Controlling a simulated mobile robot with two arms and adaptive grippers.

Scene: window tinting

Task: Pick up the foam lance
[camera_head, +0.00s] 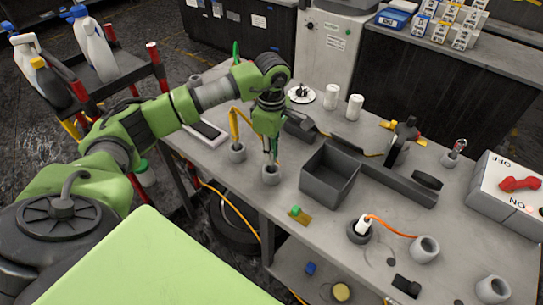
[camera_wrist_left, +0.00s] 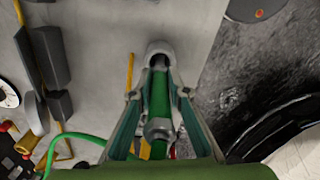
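A green, tube-like tool (camera_wrist_left: 158,100) with a grey collar, likely the foam lance, stands in a small grey cup (camera_head: 270,175) on the workbench. In the left wrist view it lies between the two fingers of my left gripper (camera_wrist_left: 158,94), its far end in the cup's mouth. The fingers are apart on either side of the tool, with narrow gaps showing. In the head view my left gripper (camera_head: 270,140) points down above the cup and hides most of the tool. My right gripper is not in view.
A yellow tool (camera_head: 233,124) stands in a neighbouring cup (camera_head: 237,152). An open dark box (camera_head: 330,175) is close on the right. A white nozzle (camera_head: 363,225) with an orange hose stands nearer the front. A bottle cart (camera_head: 105,75) is at the left.

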